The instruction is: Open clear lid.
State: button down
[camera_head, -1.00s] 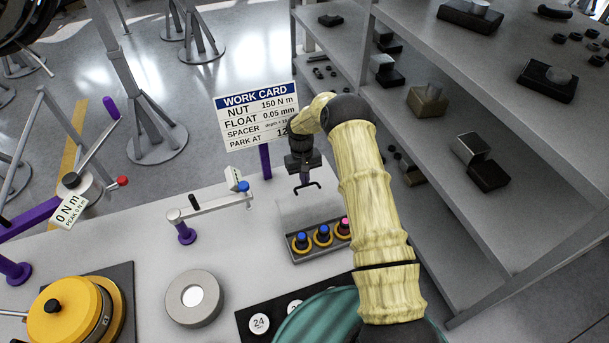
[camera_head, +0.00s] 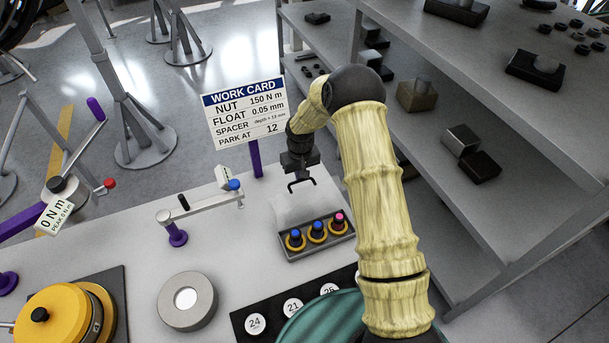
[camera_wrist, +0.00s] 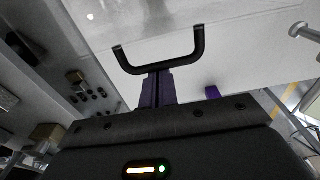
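The clear lid (camera_head: 298,207) is a pale see-through panel at the back of a grey tray (camera_head: 318,249). It looks tilted up, with the tray's front uncovered. A dark U-shaped handle (camera_head: 302,184) sits at the lid's upper edge; it also shows in the wrist view (camera_wrist: 160,70). My gripper (camera_head: 302,174) comes down from above onto the middle of the handle. In the wrist view its fingers (camera_wrist: 155,82) are together at the handle's bar, apparently shut on it. The tray holds yellow rings with blue and pink-topped pegs (camera_head: 317,231).
A work card (camera_head: 246,112) on a purple post stands behind the tray. A purple-based arm fixture (camera_head: 177,235), a grey ring (camera_head: 187,301) and a yellow drum (camera_head: 52,314) are to the left. Grey shelves (camera_head: 480,190) rise on the right. Numbered discs (camera_head: 293,307) lie in front.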

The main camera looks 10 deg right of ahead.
jog(key=shift+s+d+r, duration=0.1)
jog(key=shift+s+r, duration=0.3)
jog(key=shift+w, duration=0.1)
notch_tip(320, 180, up, 10)
jog(key=s+p, duration=0.2)
jog(key=p, duration=0.3)
jog(key=shift+d+f, duration=0.15)
jog(key=shift+d, duration=0.1)
jog(key=shift+s, duration=0.1)
